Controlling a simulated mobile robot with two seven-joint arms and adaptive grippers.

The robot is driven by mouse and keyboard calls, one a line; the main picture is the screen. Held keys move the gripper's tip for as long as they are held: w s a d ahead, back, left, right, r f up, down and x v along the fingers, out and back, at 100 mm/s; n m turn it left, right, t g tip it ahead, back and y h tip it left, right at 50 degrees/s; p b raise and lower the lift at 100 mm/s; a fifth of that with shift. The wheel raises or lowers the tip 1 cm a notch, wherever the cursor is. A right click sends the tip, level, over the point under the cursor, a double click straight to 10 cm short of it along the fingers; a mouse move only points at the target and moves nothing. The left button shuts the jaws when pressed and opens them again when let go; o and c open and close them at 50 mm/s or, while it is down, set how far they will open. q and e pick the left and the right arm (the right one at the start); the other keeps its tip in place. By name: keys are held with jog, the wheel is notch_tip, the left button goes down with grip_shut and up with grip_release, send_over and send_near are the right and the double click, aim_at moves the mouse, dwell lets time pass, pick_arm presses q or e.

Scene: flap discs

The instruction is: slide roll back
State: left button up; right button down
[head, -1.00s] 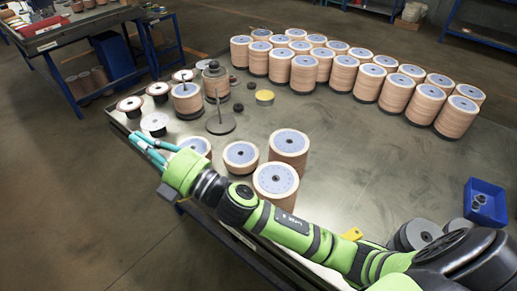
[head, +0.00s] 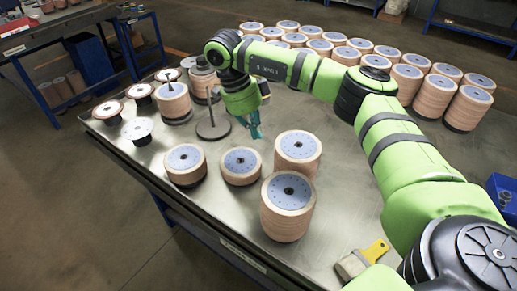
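Stacked rolls of tan flap discs with pale blue tops stand on the metal table (head: 335,225). A group of rolls stands near the front: a low one at left (head: 185,168), a low one in the middle (head: 240,168), a taller one behind at right (head: 298,152) and a tall one in front (head: 287,208). Which roll the task means cannot be told. My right gripper (head: 255,130) points down behind the middle low roll, apart from it in the picture. Its teal fingers are seen edge-on, so their gap does not show. It holds nothing visible. My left gripper is out of view.
A rod on a round base (head: 212,129) stands left of my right gripper. White-topped spools (head: 137,130) stand at the left edge. Several rolls (head: 468,105) line the back, partly behind my arm. A yellow-handled brush (head: 376,251) lies near the front. A blue bin (head: 503,195) is at right.

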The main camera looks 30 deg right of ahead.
jog(key=p+x, duration=0.3)
jog(key=x, duration=0.5)
jog(key=shift+s, duration=0.15)
jog(key=shift+x, duration=0.8)
jog(key=shift+d, duration=0.1)
jog(key=s+d, duration=0.3)
jog(key=s+d+p, duration=0.1)
jog(key=s+d, duration=0.2)
jog(key=d, duration=0.1)
jog(key=shift+s+d, duration=0.25)
jog(key=shift+d, duration=0.1)
jog(key=s+d, duration=0.2)
jog(key=d, duration=0.1)
jog(key=s+d+b, duration=0.1)
jog(key=s+d, duration=0.4)
jog(key=d, duration=0.1)
jog(key=shift+s+d, duration=0.1)
jog(key=shift+s, duration=0.3)
